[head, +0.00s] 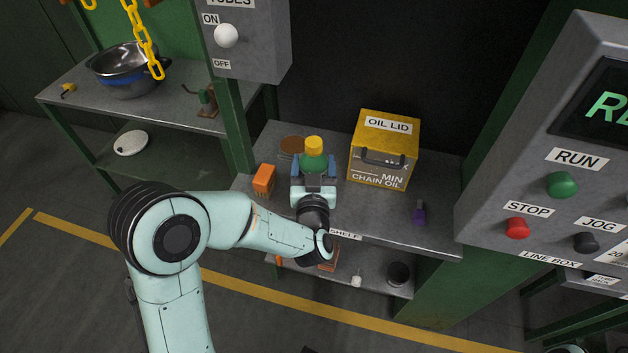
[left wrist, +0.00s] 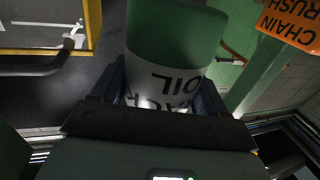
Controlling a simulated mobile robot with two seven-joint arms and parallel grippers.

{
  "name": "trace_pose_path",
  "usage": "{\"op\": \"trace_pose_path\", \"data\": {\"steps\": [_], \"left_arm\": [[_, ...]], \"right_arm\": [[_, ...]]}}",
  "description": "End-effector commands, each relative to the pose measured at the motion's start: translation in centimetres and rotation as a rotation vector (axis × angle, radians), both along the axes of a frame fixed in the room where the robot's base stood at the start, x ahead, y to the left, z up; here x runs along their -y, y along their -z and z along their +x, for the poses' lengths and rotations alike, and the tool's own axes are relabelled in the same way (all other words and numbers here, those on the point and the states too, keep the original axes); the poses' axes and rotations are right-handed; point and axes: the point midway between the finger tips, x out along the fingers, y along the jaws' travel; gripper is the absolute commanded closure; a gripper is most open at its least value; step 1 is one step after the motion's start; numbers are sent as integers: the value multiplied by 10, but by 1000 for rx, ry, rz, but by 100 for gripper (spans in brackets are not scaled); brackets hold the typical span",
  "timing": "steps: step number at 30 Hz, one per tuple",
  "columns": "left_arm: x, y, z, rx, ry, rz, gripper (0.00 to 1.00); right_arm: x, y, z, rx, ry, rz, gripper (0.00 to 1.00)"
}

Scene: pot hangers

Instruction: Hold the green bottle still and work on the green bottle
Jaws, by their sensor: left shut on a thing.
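The green bottle (head: 314,160) with a yellow cap stands on the grey shelf (head: 400,219). My left gripper (head: 314,169) reaches it from the front, with one blue finger on each side, and is shut on it. In the left wrist view the green bottle (left wrist: 172,38) fills the space between the fingers, and its white label with the word OIL shows upside down. The gripper hides the bottle's lower part in the head view. My right gripper is in neither view.
A yellow oil box (head: 384,150) stands right of the bottle. A control panel (head: 550,150) juts in at right.

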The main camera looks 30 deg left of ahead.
Motion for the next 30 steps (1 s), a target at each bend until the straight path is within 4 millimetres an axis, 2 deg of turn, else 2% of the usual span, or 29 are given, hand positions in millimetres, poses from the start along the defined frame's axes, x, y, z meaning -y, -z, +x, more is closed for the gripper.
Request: {"op": "trace_pose_path", "data": {"steps": [5, 12, 26, 27, 28, 30], "left_arm": [[0, 14, 0, 1, 0, 2, 100], [0, 47, 0, 1, -1, 0, 100], [0, 54, 0, 4, 0, 0, 100], [0, 54, 0, 1, 0, 0, 13], [0, 54, 0, 1, 0, 0, 3], [0, 53, 0, 1, 0, 0, 0]], "right_arm": [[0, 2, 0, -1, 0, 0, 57], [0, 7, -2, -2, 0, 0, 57], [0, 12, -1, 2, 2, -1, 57], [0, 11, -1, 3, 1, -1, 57], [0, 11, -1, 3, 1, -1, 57], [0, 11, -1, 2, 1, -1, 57]]}}
